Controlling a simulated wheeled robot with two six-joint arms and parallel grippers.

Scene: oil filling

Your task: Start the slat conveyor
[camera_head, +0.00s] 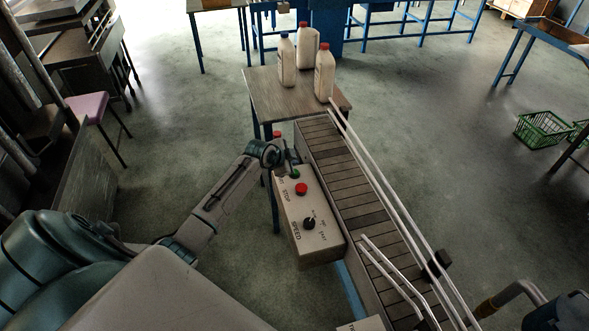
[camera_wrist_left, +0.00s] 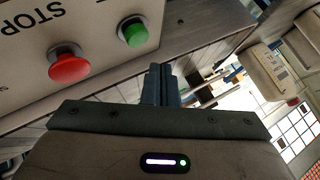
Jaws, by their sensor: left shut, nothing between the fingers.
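The slat conveyor (camera_head: 358,193) runs from the wooden table at the back toward the lower right. On its left side is a grey control box (camera_head: 325,243) with a red STOP button (camera_head: 301,188), a black SPEED knob (camera_head: 309,223) and a green button (camera_head: 295,175). My left gripper (camera_head: 286,166) is shut and empty, close to the green button and partly covering that end of the box. In the left wrist view its closed fingers (camera_wrist_left: 158,84) are apart from the green button (camera_wrist_left: 131,31), which sits beside the red button (camera_wrist_left: 68,63). My right gripper is not seen.
Several white bottles (camera_head: 287,62) stand on the wooden table (camera_head: 262,92) at the conveyor's far end. White guide rails (camera_head: 397,213) run along the conveyor, with a black fitting (camera_head: 437,264) near the right. Green baskets (camera_head: 542,129) lie on the open floor at right.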

